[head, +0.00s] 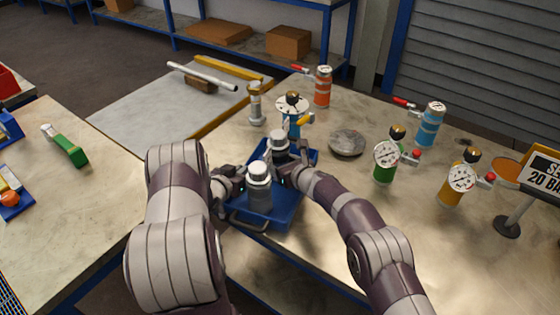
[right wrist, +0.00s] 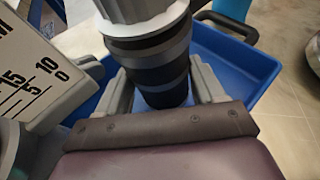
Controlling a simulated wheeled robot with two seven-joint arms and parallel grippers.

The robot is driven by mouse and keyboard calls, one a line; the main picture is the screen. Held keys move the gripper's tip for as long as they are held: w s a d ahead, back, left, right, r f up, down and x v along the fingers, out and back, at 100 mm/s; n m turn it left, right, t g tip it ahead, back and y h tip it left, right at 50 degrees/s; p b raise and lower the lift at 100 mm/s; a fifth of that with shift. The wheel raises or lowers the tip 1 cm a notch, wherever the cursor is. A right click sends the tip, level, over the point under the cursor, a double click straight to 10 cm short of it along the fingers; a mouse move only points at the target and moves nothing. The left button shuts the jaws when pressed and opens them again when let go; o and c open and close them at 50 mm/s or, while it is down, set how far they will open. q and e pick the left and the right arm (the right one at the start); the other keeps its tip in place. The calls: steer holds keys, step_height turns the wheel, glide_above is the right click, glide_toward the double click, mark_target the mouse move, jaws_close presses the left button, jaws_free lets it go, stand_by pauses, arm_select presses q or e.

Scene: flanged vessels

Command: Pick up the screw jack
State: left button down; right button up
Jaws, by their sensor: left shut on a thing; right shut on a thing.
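Two grey, stepped cylindrical pieces stand in a blue tray (head: 267,215): a front piece (head: 258,176) and a rear piece (head: 277,143). I cannot tell which is the screw jack. My right gripper (head: 287,165) appears shut on the rear piece. In the right wrist view, the fingers flank its dark, banded body (right wrist: 160,62), with a light grey top above. My left gripper (head: 240,176) is at the left side of the front piece and appears shut on it; its fingertips are mostly hidden. A plate with a millimetre scale (right wrist: 36,75) shows close by at the left of the right wrist view.
A blue valve body (head: 291,125) with a gauge stands behind the tray. A pale flanged post (head: 256,104) stands left of it, and a round grey disc (head: 346,143) lies to the right. Gauged green (head: 384,168) and yellow (head: 452,190) vessels stand farther right.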

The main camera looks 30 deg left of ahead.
steer(key=shift+r, duration=0.8)
steer(key=d, duration=0.1)
steer(key=s+d, duration=0.2)
steer(key=shift+d, duration=0.3)
step_height(320, 180, up, 14)
steer(key=shift+f, duration=0.2)
steer(key=shift+a, duration=0.1)
arm_select(q)
steer(key=c, duration=1.1)
jaws_free()
arm_select(e)
steer(key=shift+w, duration=0.1)
arm_select(q)
steer(key=shift+s, duration=0.1)
steer(key=v, duration=1.1)
steer(key=shift+s+r, duration=0.2)
steer(key=shift+s, duration=0.15)
